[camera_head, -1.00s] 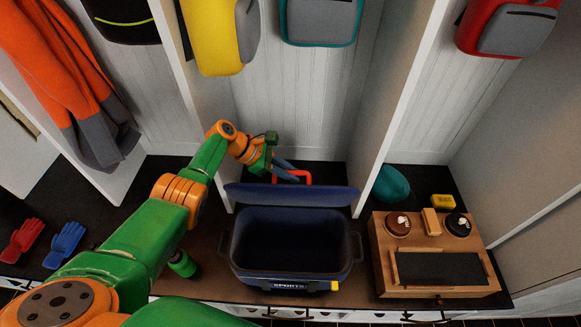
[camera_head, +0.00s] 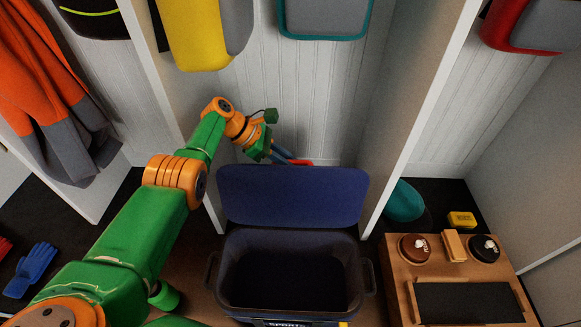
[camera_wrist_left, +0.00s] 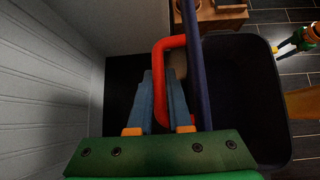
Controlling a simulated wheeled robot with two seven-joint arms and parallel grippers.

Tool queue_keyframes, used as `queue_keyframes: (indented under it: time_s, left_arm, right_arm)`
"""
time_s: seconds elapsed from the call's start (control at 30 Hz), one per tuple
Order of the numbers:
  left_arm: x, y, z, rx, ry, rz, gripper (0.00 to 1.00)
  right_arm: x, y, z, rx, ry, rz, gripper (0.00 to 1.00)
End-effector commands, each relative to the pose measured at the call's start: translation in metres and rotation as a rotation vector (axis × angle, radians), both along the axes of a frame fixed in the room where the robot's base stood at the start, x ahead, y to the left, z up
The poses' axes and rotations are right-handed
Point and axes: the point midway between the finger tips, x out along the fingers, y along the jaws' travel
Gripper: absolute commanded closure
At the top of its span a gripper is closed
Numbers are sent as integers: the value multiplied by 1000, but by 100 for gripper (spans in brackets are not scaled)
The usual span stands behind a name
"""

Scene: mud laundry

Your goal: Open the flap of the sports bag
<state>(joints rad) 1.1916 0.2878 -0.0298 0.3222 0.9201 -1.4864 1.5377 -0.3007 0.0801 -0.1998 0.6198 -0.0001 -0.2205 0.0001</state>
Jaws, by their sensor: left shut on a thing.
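The dark blue sports bag (camera_head: 290,275) stands on the bench, its dark inside showing. Its flap (camera_head: 293,195) is raised at the back, standing up behind the opening. In the left wrist view the flap (camera_wrist_left: 193,70) shows edge-on as a narrow blue strip beside the bag's opening (camera_wrist_left: 240,100). My left gripper (camera_head: 290,158) is behind the flap's top edge, shut on the red handle (camera_head: 300,162). In the left wrist view the blue fingers (camera_wrist_left: 160,95) are at the red handle (camera_wrist_left: 167,42). The flap hides part of the handle in the head view. My right gripper is not seen.
Cubby dividers rise on both sides behind the bag, with a white panelled wall (camera_head: 310,100) at the back. A wooden box (camera_head: 455,265) stands right of the bag. A teal rounded thing (camera_head: 403,203) lies behind it. Blue gloves (camera_head: 32,268) lie at the left.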

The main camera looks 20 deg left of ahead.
Motion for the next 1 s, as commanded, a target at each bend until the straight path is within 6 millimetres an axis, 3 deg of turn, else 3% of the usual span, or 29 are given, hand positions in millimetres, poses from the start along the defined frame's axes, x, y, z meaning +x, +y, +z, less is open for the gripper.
queue_keyframes:
  time_s: [0.3, 0.33, 0.37, 0.6, 0.77, 1.0]
  left_arm:
    - [1, 0, 2, 0, -4, 1, 100]
    - [1, 0, 2, 0, -4, 1, 78]
    - [1, 0, 2, 0, -4, 1, 70]
    - [0, 1, 3, 0, -3, 1, 70]
    - [-6, 20, 30, 1, -5, 4, 70]
    - [-15, 46, 51, 1, -5, 2, 70]
  right_arm:
    - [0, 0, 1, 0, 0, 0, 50]
    - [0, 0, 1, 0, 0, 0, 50]
    - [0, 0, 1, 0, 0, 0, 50]
    - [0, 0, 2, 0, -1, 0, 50]
    - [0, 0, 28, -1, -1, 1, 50]
    - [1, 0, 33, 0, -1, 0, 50]
